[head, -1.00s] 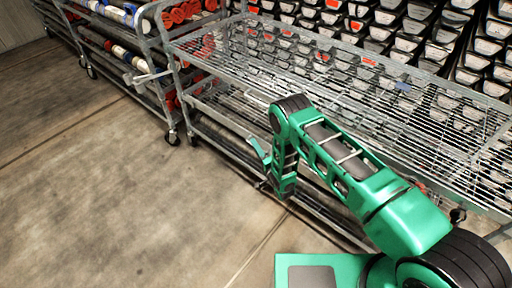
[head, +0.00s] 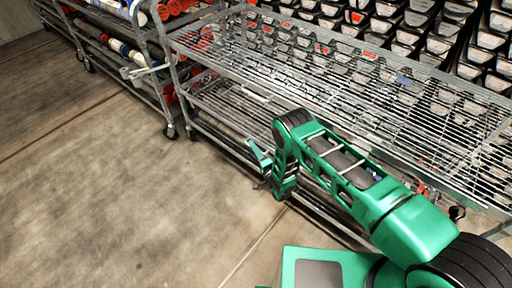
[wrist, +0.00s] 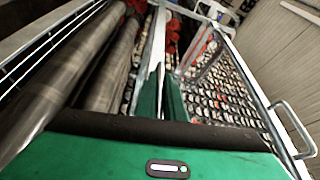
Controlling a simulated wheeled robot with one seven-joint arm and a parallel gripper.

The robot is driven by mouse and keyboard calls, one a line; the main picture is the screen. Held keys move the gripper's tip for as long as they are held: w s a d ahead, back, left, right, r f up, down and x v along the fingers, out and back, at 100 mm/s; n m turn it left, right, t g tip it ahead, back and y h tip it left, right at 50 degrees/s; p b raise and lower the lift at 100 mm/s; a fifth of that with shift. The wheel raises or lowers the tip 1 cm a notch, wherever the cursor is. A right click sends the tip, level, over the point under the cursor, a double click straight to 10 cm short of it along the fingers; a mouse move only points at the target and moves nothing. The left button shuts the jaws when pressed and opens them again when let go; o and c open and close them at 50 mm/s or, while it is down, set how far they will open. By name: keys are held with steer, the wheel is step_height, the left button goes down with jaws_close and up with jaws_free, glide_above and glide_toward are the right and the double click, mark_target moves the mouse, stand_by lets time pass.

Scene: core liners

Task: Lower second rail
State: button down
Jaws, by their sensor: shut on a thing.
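My gripper (head: 262,165) hangs low at the front edge of the metal wire rack (head: 330,75), on the rack's near side. In the wrist view my gripper (wrist: 162,98) shows two green fingers closed on a pale grey rail (wrist: 158,42). The rail runs away from the fingers toward the top of that picture. In the head view my arm hides part of the rack's front, so I cannot clearly tell the held rail from the other front bars. The rail's far end is not clear.
Dark long tubes (wrist: 105,65) lie left of the rail in the wrist view. A second rack (head: 125,40) with red-ended tubes stands at the left. Stacked bins (head: 400,40) fill the back. A bent handle (wrist: 292,130) is at right. The concrete floor (head: 110,200) is clear.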

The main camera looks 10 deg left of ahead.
steer(key=shift+s+d+f, duration=0.1)
steer(key=shift+s+f, duration=0.1)
steer(key=shift+f, duration=0.25)
steer(key=c, duration=2)
jaws_free()
steer(key=shift+o, duration=0.8)
steer(key=shift+w, duration=0.1)
steer(key=shift+r, duration=0.1)
steer(key=r+v, duration=0.1)
steer(key=v, duration=0.9)
steer(key=shift+s+d+f, duration=0.2)
steer(key=shift+s+f, duration=0.1)
steer(key=shift+f, duration=0.25)
